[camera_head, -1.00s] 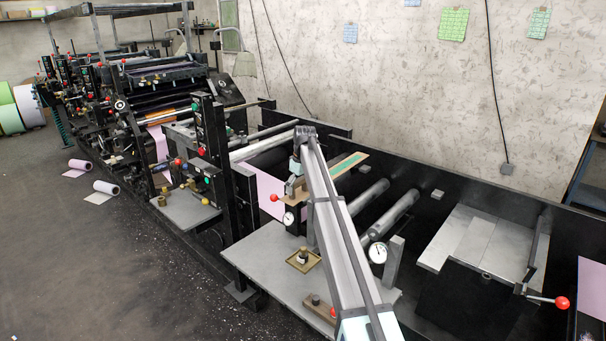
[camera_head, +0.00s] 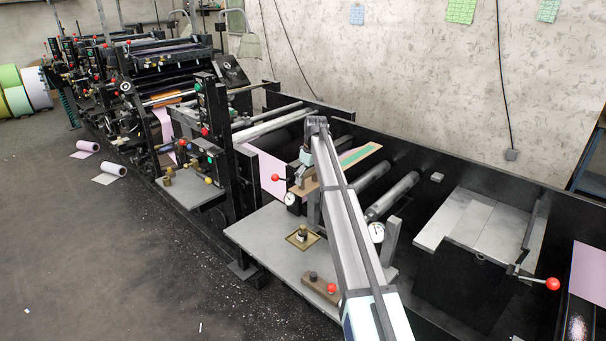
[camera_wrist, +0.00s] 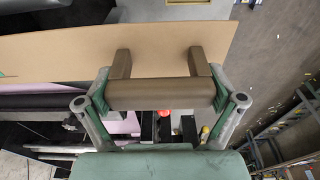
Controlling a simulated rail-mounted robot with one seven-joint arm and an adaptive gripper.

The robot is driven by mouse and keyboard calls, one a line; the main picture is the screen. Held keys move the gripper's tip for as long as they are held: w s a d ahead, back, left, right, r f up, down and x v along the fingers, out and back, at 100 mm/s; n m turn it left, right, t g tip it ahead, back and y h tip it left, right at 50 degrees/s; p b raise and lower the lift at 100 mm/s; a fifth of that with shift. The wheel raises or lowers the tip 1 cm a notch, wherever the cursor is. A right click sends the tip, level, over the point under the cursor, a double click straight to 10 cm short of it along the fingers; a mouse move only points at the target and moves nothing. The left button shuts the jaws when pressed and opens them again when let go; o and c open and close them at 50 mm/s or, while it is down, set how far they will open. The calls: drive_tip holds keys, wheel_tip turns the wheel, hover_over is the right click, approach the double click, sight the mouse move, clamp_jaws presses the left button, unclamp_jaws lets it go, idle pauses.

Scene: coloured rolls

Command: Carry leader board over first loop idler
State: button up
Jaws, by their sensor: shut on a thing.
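The leader board, a tan flat board with a green strip (camera_head: 360,156), is held in the air over the machine frame, beside the rollers in the picture. In the wrist view the board (camera_wrist: 60,52) spans the upper part, with a brown bar handle (camera_wrist: 160,95) on two posts. My gripper (camera_wrist: 158,100) is shut on this handle, one finger at each end; it also shows in the head view (camera_head: 303,163), partly behind my arm. Two grey idler rollers (camera_head: 393,196) lie below and right of the board; I cannot tell which is the first loop idler.
A pink web (camera_head: 267,172) hangs left of the board. A dial gauge (camera_head: 377,232) and post stand near the rollers. A grey table (camera_head: 262,238) holds a small tray and a red-knobbed block. A red-knobbed lever (camera_head: 550,284) sticks out at right.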

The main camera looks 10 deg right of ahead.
drive_tip(key=s+d, duration=0.6)
drive_tip(key=s, duration=0.2)
drive_tip(key=shift+d+p, duration=0.25)
drive_tip(key=shift+p, duration=0.15)
